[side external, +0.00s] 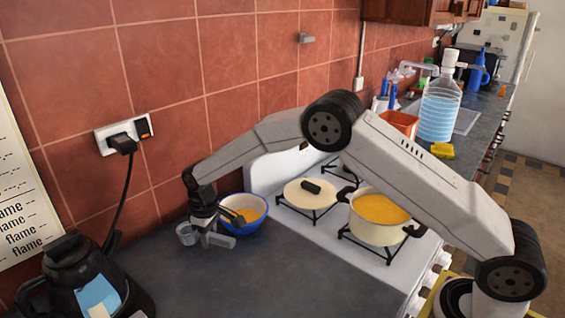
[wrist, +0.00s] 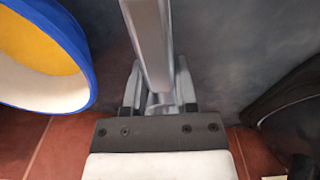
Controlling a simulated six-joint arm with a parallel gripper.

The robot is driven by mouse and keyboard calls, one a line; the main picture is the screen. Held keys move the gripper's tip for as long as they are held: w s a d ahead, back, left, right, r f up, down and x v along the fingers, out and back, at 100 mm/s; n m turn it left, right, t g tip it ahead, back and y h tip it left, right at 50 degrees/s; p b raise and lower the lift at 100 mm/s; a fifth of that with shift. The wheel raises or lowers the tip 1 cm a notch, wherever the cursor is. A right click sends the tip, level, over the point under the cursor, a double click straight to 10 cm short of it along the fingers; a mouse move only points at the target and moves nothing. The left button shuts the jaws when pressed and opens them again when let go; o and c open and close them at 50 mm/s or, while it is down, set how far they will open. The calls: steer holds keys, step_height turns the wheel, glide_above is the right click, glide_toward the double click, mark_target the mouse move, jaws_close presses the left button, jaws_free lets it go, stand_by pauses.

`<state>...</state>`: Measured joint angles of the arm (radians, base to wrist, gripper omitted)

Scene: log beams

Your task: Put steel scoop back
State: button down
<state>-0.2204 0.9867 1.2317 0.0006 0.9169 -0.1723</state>
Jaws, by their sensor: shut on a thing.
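My gripper (side external: 207,222) is low over the dark counter, just left of the blue bowl. It is shut on the steel scoop. In the wrist view the scoop's grey metal length (wrist: 149,38) runs up between the two fingers of my gripper (wrist: 159,80). In the side view a small grey cup (side external: 187,234) shows at the left of the fingers and a grey bar at their right. I cannot tell whether the scoop touches the counter.
The blue bowl (side external: 241,226) with yellow contents stands close beside my gripper; it also shows in the wrist view (wrist: 82,35). A black kettle (side external: 75,275) stands front left. The front counter is clear.

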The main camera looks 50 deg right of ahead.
steer(key=shift+f, duration=0.65)
stand_by(0.6)
steer(key=shift+c, duration=1.6)
jaws_free()
steer(key=shift+r, duration=3.9)
